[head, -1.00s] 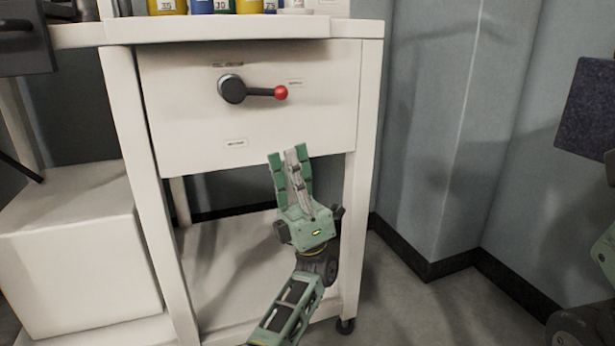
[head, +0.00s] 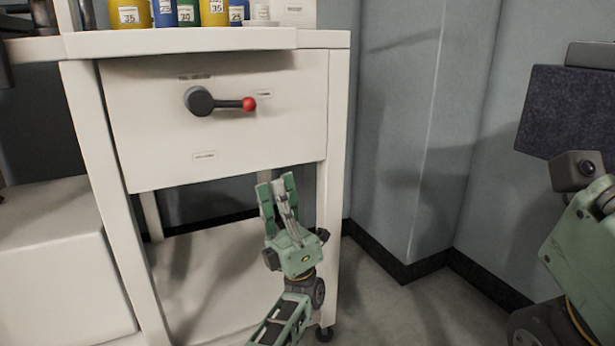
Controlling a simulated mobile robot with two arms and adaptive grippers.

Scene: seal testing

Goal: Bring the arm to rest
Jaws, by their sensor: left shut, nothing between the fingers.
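My left gripper (head: 277,190) is green and grey and points up, in front of the lower edge of the white cart's front panel (head: 150,135). Its fingers are shut with nothing between them. It is below and a little right of the lever (head: 222,103), apart from it. The lever has a dark round hub and a red ball at its right end, and its arm lies nearly level. Part of my right arm (head: 590,240) shows at the right edge. No right gripper fingers can be made out.
Several labelled yellow, blue and green containers (head: 213,13) stand on the cart top (head: 190,42). A white box-like block (head: 55,270) is at the lower left. The cart's lower shelf (head: 215,295) is bare where visible. Grey wall panels (head: 400,130) and some open floor are on the right.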

